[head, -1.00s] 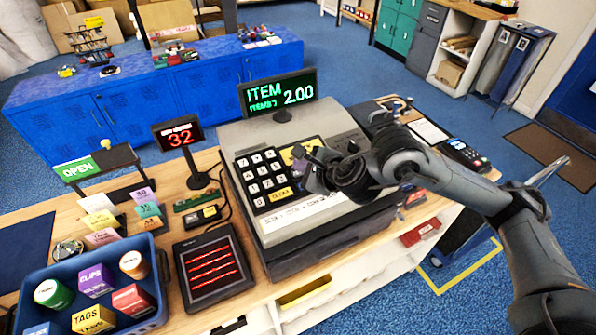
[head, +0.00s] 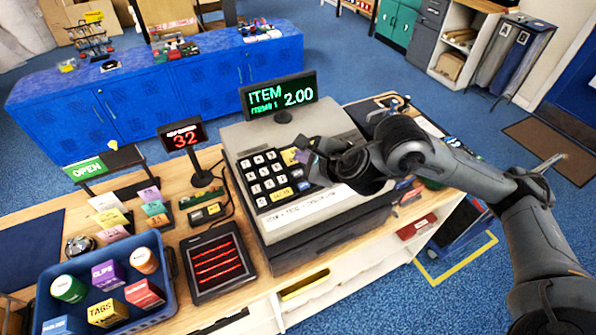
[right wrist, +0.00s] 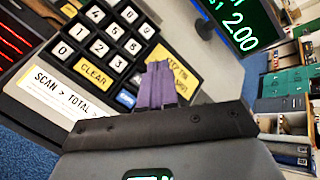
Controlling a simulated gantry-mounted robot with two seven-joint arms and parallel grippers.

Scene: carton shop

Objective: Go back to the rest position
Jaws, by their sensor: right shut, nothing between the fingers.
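My right gripper (head: 312,158) is over the right side of the cash register (head: 292,217), by the right edge of its black keypad (head: 268,178). In the right wrist view its purple fingertips (right wrist: 160,86) are together with nothing between them. They appear in front of the yellow key beside the number keys (right wrist: 105,45); I cannot tell whether they touch it. My right arm comes in from the lower right. My left gripper is not in the head view.
The register display (head: 279,96) reads ITEM 2.00. A small red display (head: 184,139) and a scanner pad (head: 217,262) stand left of the register. A blue crate (head: 172,305) of small boxes is at the lower left. Blue cabinets (head: 130,108) stand behind.

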